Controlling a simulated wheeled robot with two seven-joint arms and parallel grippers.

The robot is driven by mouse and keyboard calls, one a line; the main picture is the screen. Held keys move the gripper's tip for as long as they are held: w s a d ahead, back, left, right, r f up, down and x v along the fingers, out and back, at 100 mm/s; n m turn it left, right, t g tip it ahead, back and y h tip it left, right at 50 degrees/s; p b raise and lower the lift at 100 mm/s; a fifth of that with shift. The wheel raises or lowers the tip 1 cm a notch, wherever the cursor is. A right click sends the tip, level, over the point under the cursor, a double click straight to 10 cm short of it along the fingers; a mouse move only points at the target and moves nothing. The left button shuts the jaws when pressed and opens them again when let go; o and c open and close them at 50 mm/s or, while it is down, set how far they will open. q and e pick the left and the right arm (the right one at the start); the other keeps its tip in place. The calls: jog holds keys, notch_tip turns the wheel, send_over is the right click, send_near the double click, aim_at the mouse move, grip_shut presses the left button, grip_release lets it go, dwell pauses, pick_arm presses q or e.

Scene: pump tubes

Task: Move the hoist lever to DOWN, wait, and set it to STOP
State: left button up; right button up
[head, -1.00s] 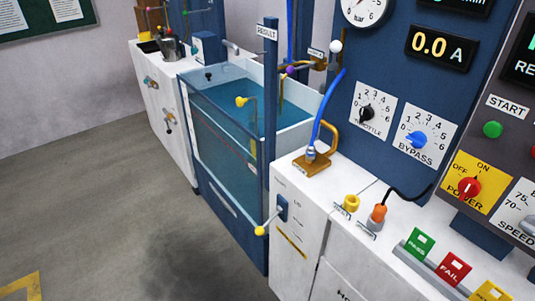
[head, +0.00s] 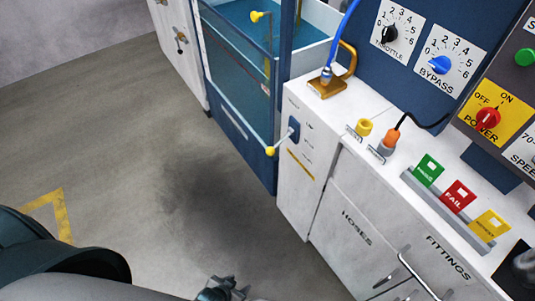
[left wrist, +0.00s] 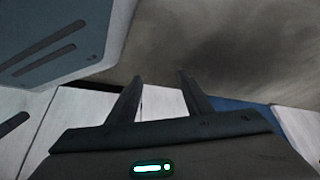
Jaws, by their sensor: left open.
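The hoist lever (head: 281,141) is on the side of the white cabinet, with a blue mount and a yellow knob at its end. Its arm points out to the left and a little down in the head view. The small labels beside it are too small to read, so I cannot tell its setting. My left gripper (head: 228,288) is low at the bottom edge of the head view, below and left of the lever and apart from it. In the left wrist view my left gripper (left wrist: 158,78) is open with nothing between its fingers. My right gripper is not in view.
The water tank (head: 235,85) stands behind the lever, left of the cabinet (head: 305,190). The worktop carries a brass block (head: 328,88), fittings and PASS and FAIL cards (head: 458,196). The grey floor (head: 150,190) left of the cabinet is clear.

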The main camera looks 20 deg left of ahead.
aim_at(280, 142)
pick_arm(q)
jog(key=w+d+r+n+t+b, duration=0.15)
jog(key=w+r+t+b, duration=0.5)
jog(key=w+r, duration=1)
jog(key=w+a+r+n+t+b, duration=0.1)
jog(key=w+r+t, duration=0.5)
jog(key=r, duration=1)
jog(key=w+a+b, duration=0.1)
jog(key=b, duration=0.1)
jog(key=shift+w+a+r+b, duration=0.15)
jog(key=shift+w+r+b, duration=0.1)
jog(key=shift+w+b, duration=0.15)
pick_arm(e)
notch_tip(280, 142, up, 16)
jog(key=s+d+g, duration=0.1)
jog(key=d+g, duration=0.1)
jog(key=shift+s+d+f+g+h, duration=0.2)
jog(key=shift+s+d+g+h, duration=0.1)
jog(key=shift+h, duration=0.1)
pick_arm(q)
jog(key=shift+w, duration=0.15)
jog(key=w, duration=1.7)
jog(key=shift+d, duration=0.45)
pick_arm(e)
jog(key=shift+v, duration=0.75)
